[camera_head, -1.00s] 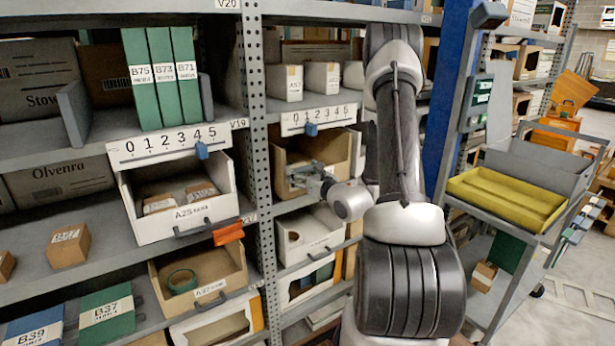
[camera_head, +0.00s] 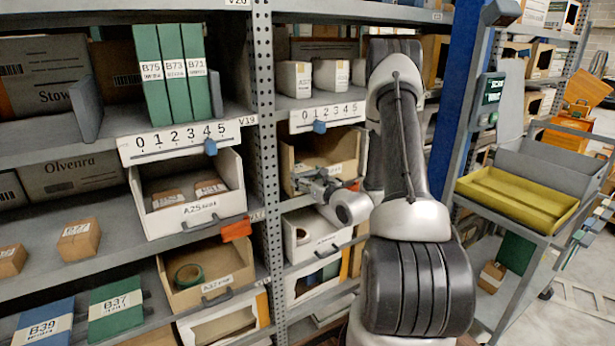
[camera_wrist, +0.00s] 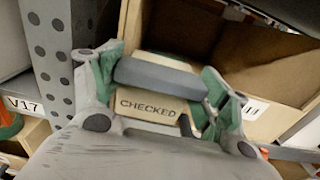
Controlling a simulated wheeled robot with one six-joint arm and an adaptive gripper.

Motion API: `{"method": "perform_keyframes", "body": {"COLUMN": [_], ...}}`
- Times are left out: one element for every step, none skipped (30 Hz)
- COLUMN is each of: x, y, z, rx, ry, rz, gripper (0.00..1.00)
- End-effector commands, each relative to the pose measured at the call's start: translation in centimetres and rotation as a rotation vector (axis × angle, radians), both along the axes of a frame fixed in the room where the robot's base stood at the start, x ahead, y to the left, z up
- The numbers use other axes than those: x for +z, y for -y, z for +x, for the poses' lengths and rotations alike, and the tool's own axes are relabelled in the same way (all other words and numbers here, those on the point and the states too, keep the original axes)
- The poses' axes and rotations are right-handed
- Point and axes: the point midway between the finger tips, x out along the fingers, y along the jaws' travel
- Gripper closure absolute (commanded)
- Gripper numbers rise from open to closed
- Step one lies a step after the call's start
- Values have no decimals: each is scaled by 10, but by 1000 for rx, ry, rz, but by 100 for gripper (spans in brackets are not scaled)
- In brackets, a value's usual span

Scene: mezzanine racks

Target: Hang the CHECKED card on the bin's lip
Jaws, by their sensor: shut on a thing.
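The CHECKED card (camera_wrist: 150,106) is a tan plate with dark letters and a grey bar along its upper edge. My gripper (camera_wrist: 163,84) is shut on it, with green-padded fingers at either side. The bin (camera_wrist: 268,72) is tan and open, close behind the card in the wrist view. In the head view the bin (camera_head: 345,146) sits on the middle rack shelf, and my gripper (camera_head: 322,184) is at its front. The card is too small to make out there. I cannot tell whether the card touches the lip.
A perforated rack post (camera_head: 265,130) stands left of the bin; the post also shows in the wrist view (camera_wrist: 52,50). A white bin (camera_head: 310,236) is below, and a numbered scale strip (camera_head: 328,116) is above. A cart with a yellow tray (camera_head: 515,200) stands right.

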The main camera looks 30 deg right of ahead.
Motion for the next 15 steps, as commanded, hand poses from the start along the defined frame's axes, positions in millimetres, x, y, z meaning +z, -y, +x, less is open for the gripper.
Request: {"method": "perform_keyframes", "body": {"x": [0, 0, 0, 0, 0, 0, 0, 0, 0, 0, 0, 0, 0, 0, 0], "y": [0, 0, 0, 0, 0, 0, 0, 0, 0, 0, 0, 0, 0, 0, 0], "z": [0, 0, 0, 0, 0, 0, 0, 0, 0, 0, 0, 0, 0, 0, 0], "rx": [0, 0, 0, 0, 0, 0, 0, 0, 0, 0, 0, 0, 0, 0, 0], "ry": [0, 0, 0, 0, 0, 0, 0, 0, 0, 0, 0, 0, 0, 0, 0], "rz": [0, 0, 0, 0, 0, 0, 0, 0, 0, 0, 0, 0, 0, 0, 0], "gripper": [45, 45, 45, 19, 14, 6, 1, 0, 0, 0, 0, 0, 0, 0, 0]}}
